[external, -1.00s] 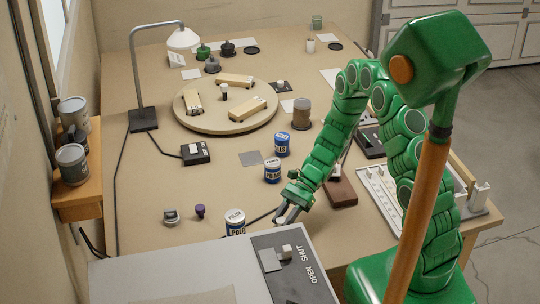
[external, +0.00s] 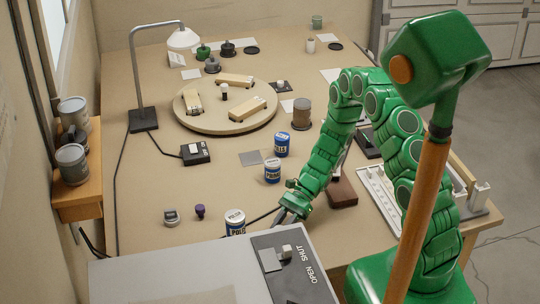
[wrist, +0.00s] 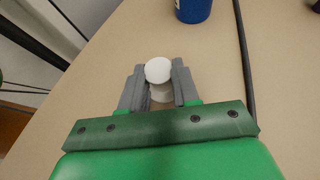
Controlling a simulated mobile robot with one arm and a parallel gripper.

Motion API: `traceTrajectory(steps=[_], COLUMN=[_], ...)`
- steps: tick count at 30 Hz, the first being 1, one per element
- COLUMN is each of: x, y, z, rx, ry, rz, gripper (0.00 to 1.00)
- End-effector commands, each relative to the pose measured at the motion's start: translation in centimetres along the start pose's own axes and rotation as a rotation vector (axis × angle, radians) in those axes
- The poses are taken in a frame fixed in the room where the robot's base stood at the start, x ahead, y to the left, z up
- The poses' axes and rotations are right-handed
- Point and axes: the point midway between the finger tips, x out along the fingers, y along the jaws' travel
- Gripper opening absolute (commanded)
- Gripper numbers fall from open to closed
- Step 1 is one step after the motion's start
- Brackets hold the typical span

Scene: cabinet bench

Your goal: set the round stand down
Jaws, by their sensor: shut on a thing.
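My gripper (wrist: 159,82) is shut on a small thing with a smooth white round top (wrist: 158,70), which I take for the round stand. A paler, flat rounded part shows below the top, between the grey fingers. In the wrist view the bench top lies behind it; I cannot tell whether it touches the bench. In the external view my gripper (external: 285,214) is low over the near part of the bench, just beyond the grey box. The held thing cannot be made out there.
A brown block (external: 342,190) lies to the right. The grey box (external: 180,268) with an OPEN/SHUT panel is nearest. A round wooden turntable (external: 207,121) is farther back.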

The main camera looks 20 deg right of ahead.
Motion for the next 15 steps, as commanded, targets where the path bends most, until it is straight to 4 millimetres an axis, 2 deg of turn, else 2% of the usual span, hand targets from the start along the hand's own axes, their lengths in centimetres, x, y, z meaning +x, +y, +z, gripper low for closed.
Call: traceTrajectory(steps=[2, 3, 7, 15], x=[0.13, 0.10, 0.09, 0.07], y=[0.01, 0.01, 0.01, 0.00], z=[-0.17, -0.15, -0.14, -0.12], rx=[0.001, 0.000, 0.000, 0.000], ry=[-0.001, 0.000, 0.000, 0.000], rz=[0.001, 0.001, 0.000, 0.000], gripper=[0.02, 0.36, 0.56, 0.56])
